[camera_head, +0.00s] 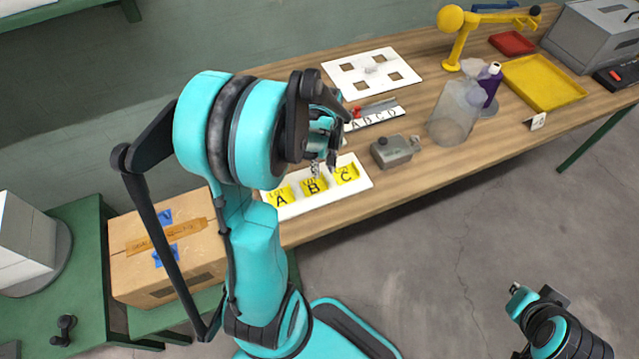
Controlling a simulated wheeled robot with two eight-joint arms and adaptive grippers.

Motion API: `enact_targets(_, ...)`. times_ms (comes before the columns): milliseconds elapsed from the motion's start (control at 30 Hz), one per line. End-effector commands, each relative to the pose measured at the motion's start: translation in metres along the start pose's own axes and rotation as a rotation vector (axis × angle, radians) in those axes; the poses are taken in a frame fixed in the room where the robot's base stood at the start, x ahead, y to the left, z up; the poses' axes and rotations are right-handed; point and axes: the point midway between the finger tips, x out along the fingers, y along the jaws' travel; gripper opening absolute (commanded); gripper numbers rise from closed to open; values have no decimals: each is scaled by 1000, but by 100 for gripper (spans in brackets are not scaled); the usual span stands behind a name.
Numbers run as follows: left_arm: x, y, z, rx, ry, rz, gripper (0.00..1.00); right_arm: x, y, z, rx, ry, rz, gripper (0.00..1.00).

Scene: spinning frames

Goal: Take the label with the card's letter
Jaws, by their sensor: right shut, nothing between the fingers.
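Three yellow labels lie in a row on a white tray (358,186) near the table's front edge: label A (281,197), label B (313,187) and label C (346,175). A small white card (537,121) stands at the table's front edge on the right; its letter is too small to read. My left gripper (323,166) points down just above and behind labels B and C. My own arm partly hides it, and whether its fingers are open or hold anything is unclear. My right gripper (516,288) is shut and empty, low over the floor, away from the table.
A grey device (395,151) sits right of the tray. Behind lie a strip lettered A B C D (375,117) and a white plate with square holes (372,73). A clear container (454,115), purple bottle (490,84) and yellow tray (543,83) stand to the right.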

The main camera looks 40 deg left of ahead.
Motion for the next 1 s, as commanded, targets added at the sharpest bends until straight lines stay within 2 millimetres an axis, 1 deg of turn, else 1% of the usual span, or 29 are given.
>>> enact_targets(33,11,1,0,1,0,0,29,6,0,5,0,0,0,0)
enact_targets(100,24,2,0,1,0,0,29,13,0,9,0,0,0,0)
enact_targets(200,37,2,0,1,1,0,29,17,0,12,0,0,0,0)
enact_targets(267,41,2,0,1,1,0,29,18,0,13,0,0,0,0)
enact_targets(467,40,2,0,1,1,1,29,17,0,12,0,0,0,0)
enact_targets(533,40,2,0,1,1,1,14,17,0,12,0,0,0,0)
enact_targets(600,40,2,0,1,1,1,0,17,0,12,0,0,0,0)
enact_targets(1000,38,2,0,2,1,1,0,16,0,12,0,0,0,0)
